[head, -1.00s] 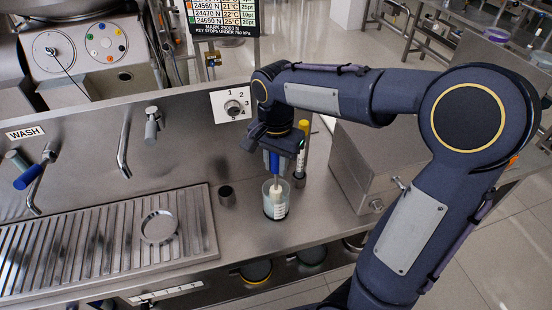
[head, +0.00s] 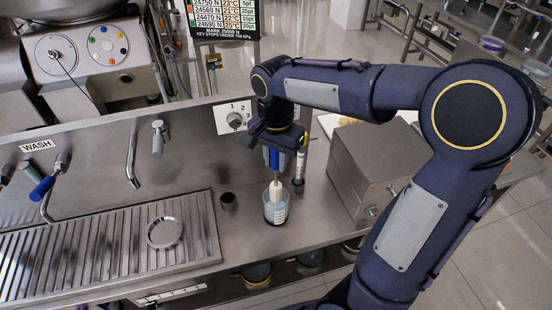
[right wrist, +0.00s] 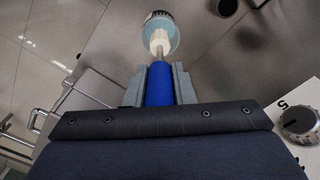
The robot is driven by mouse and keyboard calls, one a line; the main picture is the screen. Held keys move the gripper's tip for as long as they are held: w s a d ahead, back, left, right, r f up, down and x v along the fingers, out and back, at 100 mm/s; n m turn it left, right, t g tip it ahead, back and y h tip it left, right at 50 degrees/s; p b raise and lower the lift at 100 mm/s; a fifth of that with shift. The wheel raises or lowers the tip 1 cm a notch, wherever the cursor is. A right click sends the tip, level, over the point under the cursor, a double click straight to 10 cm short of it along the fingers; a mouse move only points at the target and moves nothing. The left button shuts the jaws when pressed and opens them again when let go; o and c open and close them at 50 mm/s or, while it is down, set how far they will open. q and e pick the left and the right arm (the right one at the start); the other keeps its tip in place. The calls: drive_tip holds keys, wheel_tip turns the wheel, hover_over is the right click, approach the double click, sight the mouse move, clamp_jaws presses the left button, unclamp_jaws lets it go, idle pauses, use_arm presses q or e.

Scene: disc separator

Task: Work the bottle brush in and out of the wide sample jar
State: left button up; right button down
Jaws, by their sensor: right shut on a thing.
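The wide sample jar (head: 275,211) is clear, with pale blue liquid in it, and stands upright on the steel counter. The bottle brush has a blue handle (right wrist: 159,84) and a white head (head: 276,190). The lower part of the head is inside the jar and its upper part shows above the rim. My right gripper (right wrist: 159,90) is shut on the blue handle, above the jar. In the right wrist view, the jar (right wrist: 160,36) lies beyond the brush head. My left gripper is not in view.
A small dark cup (head: 228,201) stands left of the jar, and an upright cylinder (head: 299,170) stands close behind it to the right. A steel box (head: 375,165) is at the right. A ribbed drainboard (head: 110,245) lies at the left, under the taps.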

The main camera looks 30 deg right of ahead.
sight(276, 185)
drive_tip(key=shift+f, duration=0.15)
wheel_tip(276, 185, down, 8)
drive_tip(key=b, duration=0.5)
drive_tip(key=shift+r+b, duration=0.25)
drive_tip(key=shift+b, duration=0.1)
wheel_tip(276, 185, up, 8)
drive_tip(key=p, duration=0.6)
drive_tip(key=shift+f+p, duration=0.15)
drive_tip(key=shift+p, duration=0.15)
